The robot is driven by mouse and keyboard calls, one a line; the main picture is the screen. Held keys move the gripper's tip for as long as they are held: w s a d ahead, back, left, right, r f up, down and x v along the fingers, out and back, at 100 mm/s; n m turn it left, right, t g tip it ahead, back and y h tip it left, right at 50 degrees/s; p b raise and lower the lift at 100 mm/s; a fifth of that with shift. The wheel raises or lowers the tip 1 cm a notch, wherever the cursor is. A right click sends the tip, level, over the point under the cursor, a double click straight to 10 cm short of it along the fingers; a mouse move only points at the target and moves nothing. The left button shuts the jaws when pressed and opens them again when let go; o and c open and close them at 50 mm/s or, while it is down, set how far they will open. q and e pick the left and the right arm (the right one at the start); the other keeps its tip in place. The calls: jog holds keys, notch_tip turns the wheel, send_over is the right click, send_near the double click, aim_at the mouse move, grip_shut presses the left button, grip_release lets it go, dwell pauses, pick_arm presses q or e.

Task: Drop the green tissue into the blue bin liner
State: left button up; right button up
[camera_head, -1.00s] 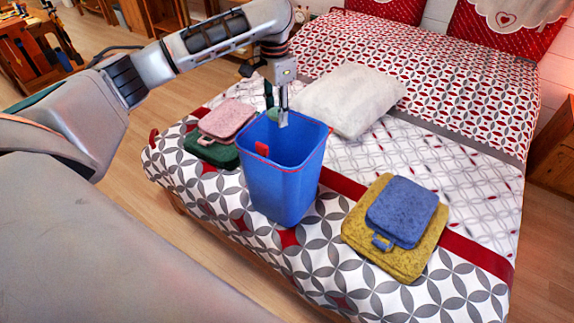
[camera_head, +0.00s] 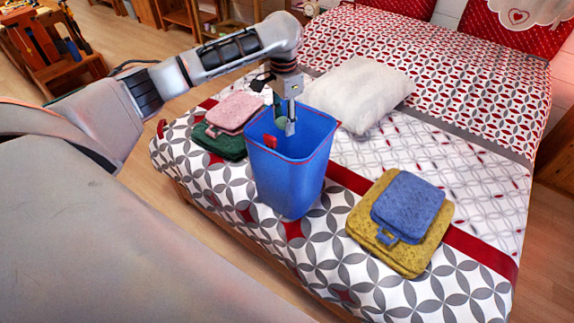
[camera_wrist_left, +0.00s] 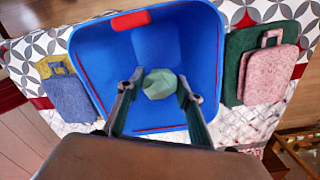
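The blue bin liner (camera_head: 285,182) is an open-topped bin standing upright on the bed, with red tabs at its rim; it also fills the middle of the left wrist view (camera_wrist_left: 205,50). My left gripper (camera_head: 284,122) points down into its mouth, with the fingertips at about rim height or just below. The green tissue (camera_wrist_left: 160,84), a small crumpled lump, sits between the two fingertips in the left wrist view, and the fingers close around it. In the head view the tissue (camera_head: 280,123) is partly hidden by a finger. My right gripper is not in view.
Pink (camera_head: 234,112) and green (camera_head: 222,144) folded cloths lie left of the bin. A blue folded cloth (camera_head: 408,205) lies on a yellow one (camera_head: 382,252) to the right. A white pillow (camera_head: 358,92) lies behind. The patterned bed (camera_head: 325,255) is clear in front.

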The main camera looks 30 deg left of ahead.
pick_arm(q)
jog(key=o, duration=0.5)
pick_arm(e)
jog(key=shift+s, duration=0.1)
pick_arm(q)
notch_tip(320, 180, up, 12)
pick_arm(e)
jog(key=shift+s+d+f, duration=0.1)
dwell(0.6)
